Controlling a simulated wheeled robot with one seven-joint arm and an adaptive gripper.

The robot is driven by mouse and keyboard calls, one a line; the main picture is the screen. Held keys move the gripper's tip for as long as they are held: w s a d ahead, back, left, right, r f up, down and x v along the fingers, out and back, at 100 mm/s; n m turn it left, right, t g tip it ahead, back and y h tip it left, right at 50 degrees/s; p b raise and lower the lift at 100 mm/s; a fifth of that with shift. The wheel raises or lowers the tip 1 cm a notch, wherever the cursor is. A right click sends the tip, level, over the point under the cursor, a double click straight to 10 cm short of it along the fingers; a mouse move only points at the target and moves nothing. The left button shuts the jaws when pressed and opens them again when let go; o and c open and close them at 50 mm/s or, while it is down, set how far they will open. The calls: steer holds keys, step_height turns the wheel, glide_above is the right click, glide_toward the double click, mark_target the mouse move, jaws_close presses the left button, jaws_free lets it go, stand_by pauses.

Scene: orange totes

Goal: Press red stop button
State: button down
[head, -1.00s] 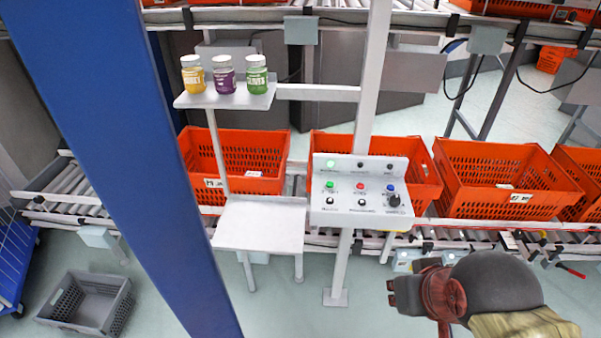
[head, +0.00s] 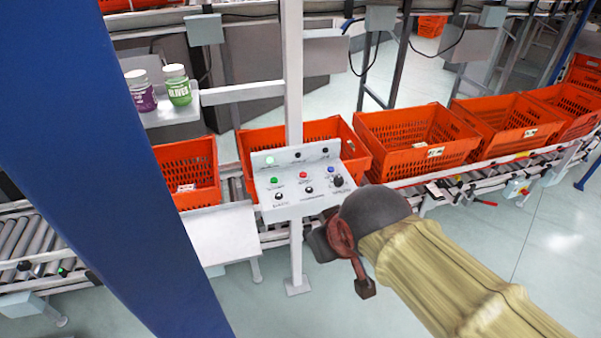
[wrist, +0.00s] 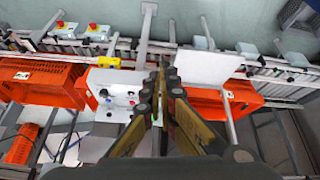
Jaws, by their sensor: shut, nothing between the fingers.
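A light grey control panel (head: 292,186) stands on a white post, in the middle of the head view. Its red button (head: 303,175) sits between a green button (head: 274,181) and a blue button (head: 331,170). My gripper (head: 318,245) is just below and right of the panel in the head view, apart from the red button. In the wrist view my gripper (wrist: 163,68) is shut and empty, its fingers pointing away. The panel (wrist: 108,104) lies left of the fingers there; its red button is too small to make out surely.
Orange totes (head: 415,140) stand on the roller conveyor behind the panel. A blue column (head: 100,150) crosses the left side. Red-on-yellow buttons (wrist: 93,28) sit by the conveyor.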

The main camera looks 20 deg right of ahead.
steer(key=w+d+r+n+t+h+p, duration=0.1)
steer(key=w+d+r+p, duration=0.25)
steer(key=w, duration=0.45)
steer(key=w+d+r+n+h+p, duration=0.1)
steer(key=w+d+r+p, duration=0.25)
steer(key=w, duration=0.35)
steer(key=n+t+y+p, duration=0.25)
steer(key=n+p, duration=0.55)
steer(key=p, duration=1)
glide_above(300, 176)
step_height(300, 176, down, 10)
steer(key=shift+r+y, duration=0.25)
steer(key=shift+y, duration=0.1)
step_height(300, 176, down, 9)
steer(key=b, duration=0.7)
steer(key=shift+r, duration=0.15)
